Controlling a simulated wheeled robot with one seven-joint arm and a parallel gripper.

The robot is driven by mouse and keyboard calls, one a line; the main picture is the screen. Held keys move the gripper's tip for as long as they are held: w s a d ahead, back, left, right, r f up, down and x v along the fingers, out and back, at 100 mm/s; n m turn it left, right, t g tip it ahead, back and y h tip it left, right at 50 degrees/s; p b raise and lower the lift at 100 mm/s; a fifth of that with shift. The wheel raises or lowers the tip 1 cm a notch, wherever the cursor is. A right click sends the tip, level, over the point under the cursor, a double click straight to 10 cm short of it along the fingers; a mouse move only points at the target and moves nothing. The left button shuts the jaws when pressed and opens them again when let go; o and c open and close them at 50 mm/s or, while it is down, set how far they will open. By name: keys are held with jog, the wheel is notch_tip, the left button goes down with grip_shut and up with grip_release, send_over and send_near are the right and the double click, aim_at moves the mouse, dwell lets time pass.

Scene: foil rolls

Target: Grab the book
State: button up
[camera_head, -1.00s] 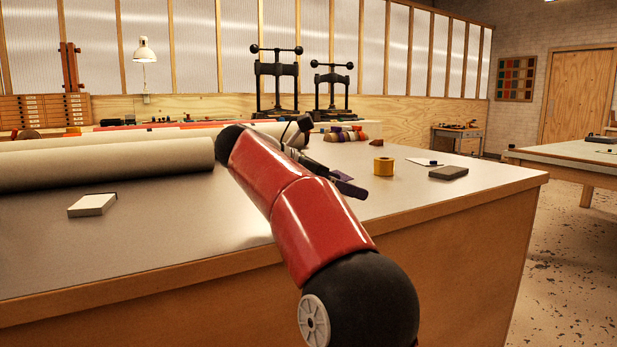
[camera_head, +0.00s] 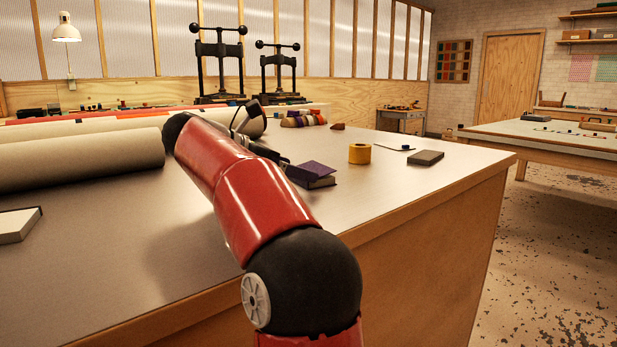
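A purple book (camera_head: 312,172) lies flat on the large worktable (camera_head: 400,183), with pale page edges showing along its near side. My red arm reaches across the table from the lower middle of the view. My gripper (camera_head: 273,153) is at the book's left, partly hidden behind my forearm. Its dark fingers end close to the book's left edge. I cannot tell whether they touch it or how far apart they are.
A yellow tape roll (camera_head: 360,153) and a dark grey block (camera_head: 426,158) sit right of the book. Large rolls (camera_head: 75,160) lie at left, with a white box (camera_head: 18,225) in front. Bare tabletop lies in front of the book.

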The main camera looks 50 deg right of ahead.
aim_at(318, 171)
jog(key=x, duration=0.3)
jog(key=shift+s+d+r, duration=0.2)
jog(key=shift+s+d, duration=0.1)
jog(key=shift+d, duration=0.05)
jog(key=shift+s+d+f, duration=0.1)
jog(key=shift+d+f, duration=0.15)
jog(key=shift+d, duration=0.2)
jog(key=c, duration=0.8)
jog(key=shift+o, duration=0.2)
jog(key=shift+r, duration=0.15)
